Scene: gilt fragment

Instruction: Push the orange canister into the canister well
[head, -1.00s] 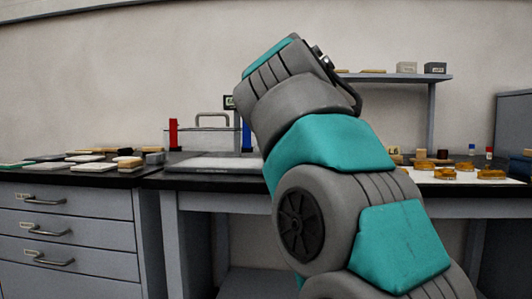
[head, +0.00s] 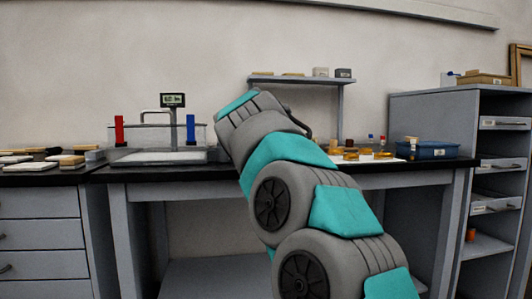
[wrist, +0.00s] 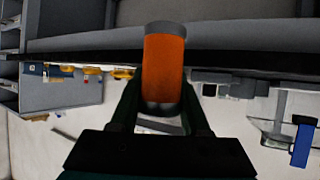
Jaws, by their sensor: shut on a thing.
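In the wrist view my gripper (wrist: 163,85) is shut on the orange canister (wrist: 165,62), with one dark finger on each side of it. In the head view my arm rises in front of the bench and hides the gripper and the held canister. I cannot make out a canister well in either view.
An open grey cabinet (head: 432,112) stands right, a small orange object (head: 470,234) inside.

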